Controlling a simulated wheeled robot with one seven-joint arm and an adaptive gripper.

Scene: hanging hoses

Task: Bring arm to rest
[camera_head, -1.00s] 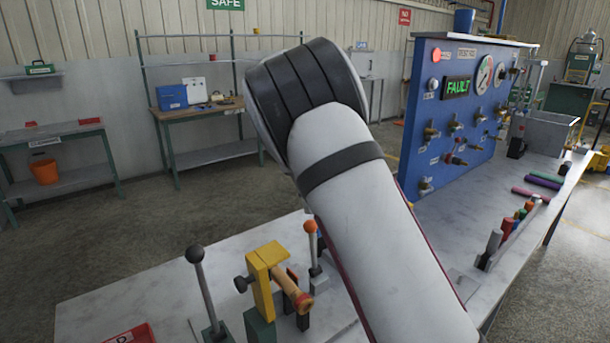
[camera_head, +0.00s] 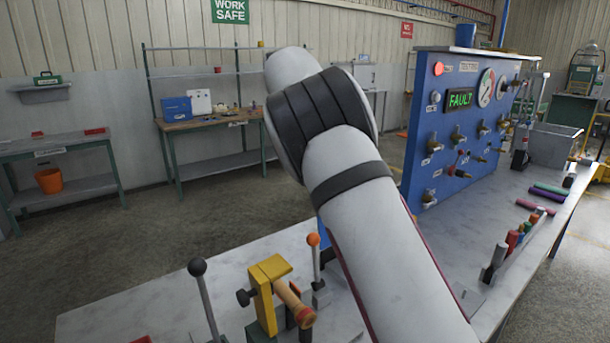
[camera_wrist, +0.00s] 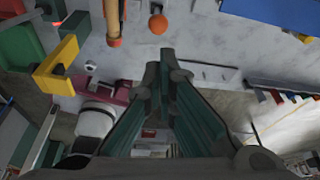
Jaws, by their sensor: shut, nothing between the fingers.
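My arm rises across the middle of the head view, over the bench (camera_head: 130,310), and hides part of the blue panel's left side. My gripper is not visible in the head view. In the wrist view my gripper (camera_wrist: 165,70) shows two dark green fingers that come together at the tips, with nothing between them. The gripper is above the bench, apart from the yellow clamp (camera_wrist: 60,70) at its left and the orange knob (camera_wrist: 158,24) beyond the fingertips.
The blue panel (camera_head: 462,125) with a FAULT display stands on the bench. The yellow clamp (camera_head: 268,285), a black-knobbed lever (camera_head: 200,285) and an orange-knobbed lever (camera_head: 315,262) stand at the front. Coloured cylinders (camera_head: 515,240) line the right side. Open floor lies beyond the bench.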

